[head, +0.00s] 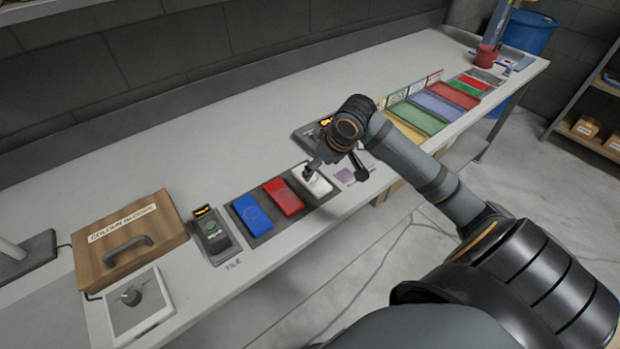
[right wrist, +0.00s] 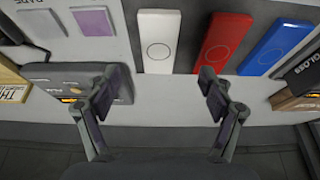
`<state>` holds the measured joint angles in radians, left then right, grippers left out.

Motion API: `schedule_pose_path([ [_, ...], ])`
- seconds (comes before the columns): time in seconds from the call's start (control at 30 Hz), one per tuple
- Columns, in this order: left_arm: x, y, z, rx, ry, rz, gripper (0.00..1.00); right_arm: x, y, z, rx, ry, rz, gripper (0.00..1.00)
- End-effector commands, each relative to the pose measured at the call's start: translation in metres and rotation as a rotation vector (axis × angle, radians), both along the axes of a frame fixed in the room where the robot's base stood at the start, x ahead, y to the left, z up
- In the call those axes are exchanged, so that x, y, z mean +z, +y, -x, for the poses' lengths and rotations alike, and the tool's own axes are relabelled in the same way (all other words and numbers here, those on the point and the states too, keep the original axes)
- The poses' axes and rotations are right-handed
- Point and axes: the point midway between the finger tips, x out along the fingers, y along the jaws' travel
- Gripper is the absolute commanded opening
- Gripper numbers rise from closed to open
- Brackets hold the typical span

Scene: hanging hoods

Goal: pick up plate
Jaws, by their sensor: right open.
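Three flat plates lie side by side on a dark tray (head: 262,238): a blue plate (head: 252,214), a red plate (head: 284,198) and a white plate (head: 318,186). My right gripper (head: 336,172) is open and empty by the white plate, and one finger overlaps the plate in the head view. In the right wrist view, the white plate (right wrist: 158,45) lies ahead of the gap between the open fingers (right wrist: 160,88), with the red plate (right wrist: 220,42) and the blue plate (right wrist: 276,44) to its right. I see no contact with the plates. My left gripper is not in view.
A wooden box (head: 128,237) with a handle, a knob panel (head: 138,304) and a dark labelled device (head: 210,233) stand left of the tray. A purple square (head: 345,175) lies right of it. Coloured trays (head: 437,106) line the far right. The table's back is clear.

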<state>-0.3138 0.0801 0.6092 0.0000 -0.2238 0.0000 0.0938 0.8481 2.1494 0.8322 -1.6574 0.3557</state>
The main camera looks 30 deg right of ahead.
Motion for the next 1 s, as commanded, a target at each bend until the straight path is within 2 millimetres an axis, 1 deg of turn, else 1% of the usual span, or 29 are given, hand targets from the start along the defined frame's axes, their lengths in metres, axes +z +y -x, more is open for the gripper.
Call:
schedule_pose_path([
  [0.03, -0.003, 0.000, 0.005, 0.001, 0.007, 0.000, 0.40, -0.010, 0.002, -0.003, -0.002, 0.003, -0.007, 0.81],
  [0.07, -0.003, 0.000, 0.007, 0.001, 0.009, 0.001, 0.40, -0.014, 0.002, -0.005, -0.002, 0.002, -0.007, 0.81],
  [0.17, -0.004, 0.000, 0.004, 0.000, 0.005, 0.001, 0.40, -0.024, 0.002, -0.010, -0.002, 0.001, -0.004, 0.81],
  [0.37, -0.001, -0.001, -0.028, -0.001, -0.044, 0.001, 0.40, -0.030, 0.001, -0.013, -0.001, 0.001, 0.000, 0.81],
  [0.43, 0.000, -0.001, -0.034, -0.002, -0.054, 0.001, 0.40, -0.037, 0.002, -0.017, -0.002, 0.001, -0.004, 0.81],
  [0.53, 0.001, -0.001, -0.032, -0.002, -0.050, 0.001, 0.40, -0.053, 0.002, -0.027, -0.002, 0.003, -0.006, 0.81],
  [0.6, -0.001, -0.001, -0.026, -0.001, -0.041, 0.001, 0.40, -0.063, 0.002, -0.032, -0.002, 0.003, -0.004, 0.81],
  [0.7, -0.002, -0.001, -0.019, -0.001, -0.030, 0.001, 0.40, -0.072, 0.002, -0.035, -0.001, 0.002, -0.001, 0.81],
  [0.93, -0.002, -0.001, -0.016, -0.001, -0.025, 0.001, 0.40, -0.074, 0.001, -0.036, 0.001, 0.002, 0.002, 0.81],
  [0.97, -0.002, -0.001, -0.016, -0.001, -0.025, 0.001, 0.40, -0.074, 0.001, -0.036, 0.001, 0.002, 0.002, 0.78],
  [1.0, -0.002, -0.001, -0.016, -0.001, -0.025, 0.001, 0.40, -0.074, 0.001, -0.036, 0.001, 0.002, 0.002, 0.73],
])
